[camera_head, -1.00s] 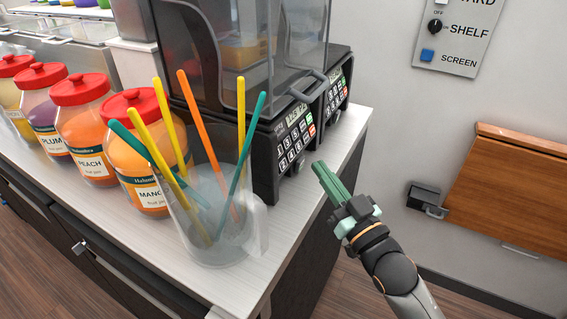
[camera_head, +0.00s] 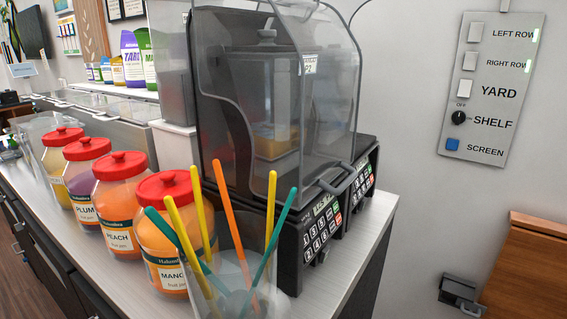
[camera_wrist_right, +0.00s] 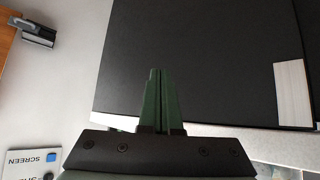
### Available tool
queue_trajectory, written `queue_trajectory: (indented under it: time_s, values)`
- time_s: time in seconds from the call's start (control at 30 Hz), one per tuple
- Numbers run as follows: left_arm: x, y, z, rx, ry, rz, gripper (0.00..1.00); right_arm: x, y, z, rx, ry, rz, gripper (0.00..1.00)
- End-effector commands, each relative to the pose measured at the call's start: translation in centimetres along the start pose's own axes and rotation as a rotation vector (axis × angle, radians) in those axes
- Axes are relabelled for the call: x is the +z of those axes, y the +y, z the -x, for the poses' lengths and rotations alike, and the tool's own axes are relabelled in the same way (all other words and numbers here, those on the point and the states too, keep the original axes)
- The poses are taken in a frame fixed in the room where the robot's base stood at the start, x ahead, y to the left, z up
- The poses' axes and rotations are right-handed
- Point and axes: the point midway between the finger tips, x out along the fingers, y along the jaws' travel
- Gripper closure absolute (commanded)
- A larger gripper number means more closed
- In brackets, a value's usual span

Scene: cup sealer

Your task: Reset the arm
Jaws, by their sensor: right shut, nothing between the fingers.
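My right gripper (camera_wrist_right: 160,100) shows in the right wrist view, its two green fingers together with nothing between them. Past the fingers is a large dark panel (camera_wrist_right: 215,50), apart from them as far as I can tell. The right arm and gripper are out of the head view. My left gripper is in neither view.
A black blender machine (camera_head: 290,120) with keypads stands on the white counter (camera_head: 372,225). In front are a clear pitcher of coloured straws (camera_head: 235,290) and red-lidded jars (camera_head: 160,235). A switch panel (camera_head: 492,90) and a folded wooden shelf (camera_head: 525,270) are on the right wall.

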Motion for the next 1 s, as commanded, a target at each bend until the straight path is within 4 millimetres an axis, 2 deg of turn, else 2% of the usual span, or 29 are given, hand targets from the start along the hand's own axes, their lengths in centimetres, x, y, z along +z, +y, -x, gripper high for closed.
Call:
queue_trajectory:
  time_s: [0.03, 0.2, 0.47, 0.77, 1.0]
  values:
    - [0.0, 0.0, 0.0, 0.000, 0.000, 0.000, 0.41, 2.0, 0.1, 0.7, 0.007, -0.073, -0.003, 1.00]
    - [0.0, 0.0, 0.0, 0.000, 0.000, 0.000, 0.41, 6.9, 0.4, 3.0, 0.023, -0.269, -0.003, 1.00]
    - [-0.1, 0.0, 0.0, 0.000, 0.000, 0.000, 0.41, 12.6, 0.6, 6.8, 0.031, -0.509, -0.004, 1.00]
    - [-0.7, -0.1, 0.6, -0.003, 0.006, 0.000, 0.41, 12.3, -0.2, 2.8, 0.007, -0.369, -0.002, 1.00]
    - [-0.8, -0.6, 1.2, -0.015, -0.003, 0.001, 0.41, 13.1, -1.5, -0.6, -0.023, -0.210, -0.009, 1.00]
